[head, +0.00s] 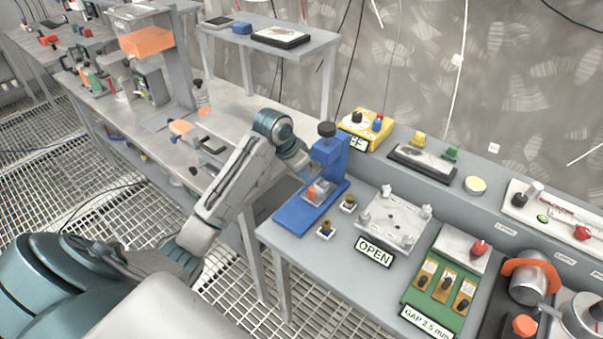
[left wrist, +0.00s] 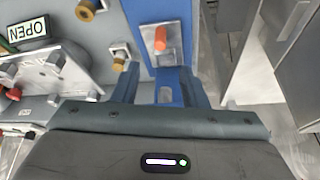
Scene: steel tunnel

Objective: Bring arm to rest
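My left arm (head: 235,180) reaches in from the lower left of the head view and bends down beside a blue press (head: 327,150) on the grey bench. My left gripper (head: 312,170) is close to the press, and its fingertips are hard to make out there. In the left wrist view, its two fingers (left wrist: 160,80) stand apart with nothing between them. The blue base of the press (left wrist: 171,35), with an orange piece (left wrist: 160,38) on a metal plate, lies just beyond them. My right gripper is not in view.
Right of the press are small brass-topped parts (head: 326,231), a clear plate fixture (head: 395,220) by an OPEN sign (head: 375,251), and a green gap block (head: 441,280). A raised shelf (head: 265,38) stands behind. Metal grating floor (head: 150,225) lies left of the bench.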

